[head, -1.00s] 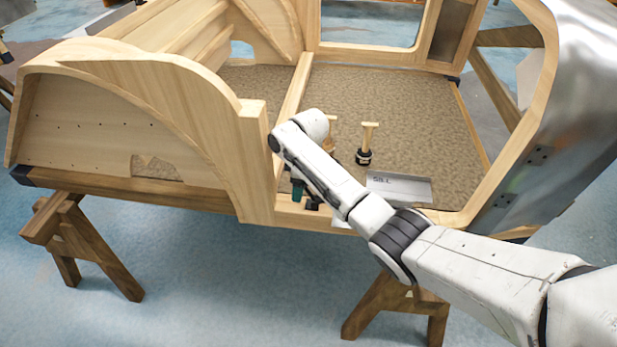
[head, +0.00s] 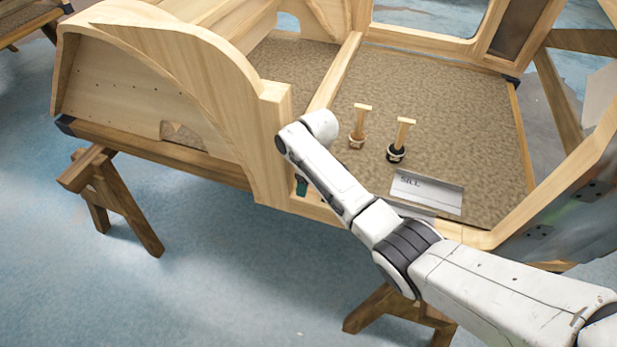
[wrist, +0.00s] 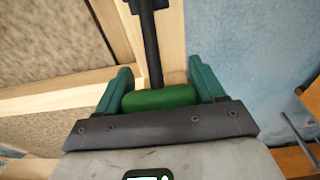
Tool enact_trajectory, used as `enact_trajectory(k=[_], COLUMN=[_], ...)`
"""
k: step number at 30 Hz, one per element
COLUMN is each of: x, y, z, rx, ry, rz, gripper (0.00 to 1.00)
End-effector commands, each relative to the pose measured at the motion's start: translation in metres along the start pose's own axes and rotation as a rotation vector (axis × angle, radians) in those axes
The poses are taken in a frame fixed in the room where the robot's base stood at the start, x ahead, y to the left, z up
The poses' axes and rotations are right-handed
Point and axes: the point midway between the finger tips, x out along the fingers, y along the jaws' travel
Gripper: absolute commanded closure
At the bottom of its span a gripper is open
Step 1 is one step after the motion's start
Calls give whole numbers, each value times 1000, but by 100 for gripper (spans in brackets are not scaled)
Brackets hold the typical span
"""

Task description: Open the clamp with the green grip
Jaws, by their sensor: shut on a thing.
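The clamp's green grip (wrist: 160,99) is a short rounded bar across the end of a dark shaft (wrist: 153,50) in the wrist view. My gripper (wrist: 162,84) has teal fingers on either side of the grip and is shut on it. The shaft runs up the picture beside the pale wooden rail, with a dark crosspiece at the top edge. In the head view, only a teal bit of my gripper (head: 301,187) shows at the frame's front post; my arm hides most of the clamp there.
The wooden bodyframe (head: 275,140) rests on sawhorses (head: 112,200). Two wooden-handled tools (head: 358,125) (head: 401,138) stand on its brown floor, with a labelled plate (head: 428,192) near the front sill.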

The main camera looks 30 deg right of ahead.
Motion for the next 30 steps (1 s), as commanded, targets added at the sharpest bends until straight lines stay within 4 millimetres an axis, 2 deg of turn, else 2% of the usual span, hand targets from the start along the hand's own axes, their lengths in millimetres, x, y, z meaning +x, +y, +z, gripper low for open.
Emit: enact_trajectory(k=[1, 28, 29, 30], x=[8, 7, 7, 7], y=[-3, -1, -1, -1], z=[9, 12, 12, 11], rx=[7, 11, 11, 11], ry=[-17, -21, -22, -21], rz=[-15, -13, -13, -13], gripper=[86, 86, 30, 26])
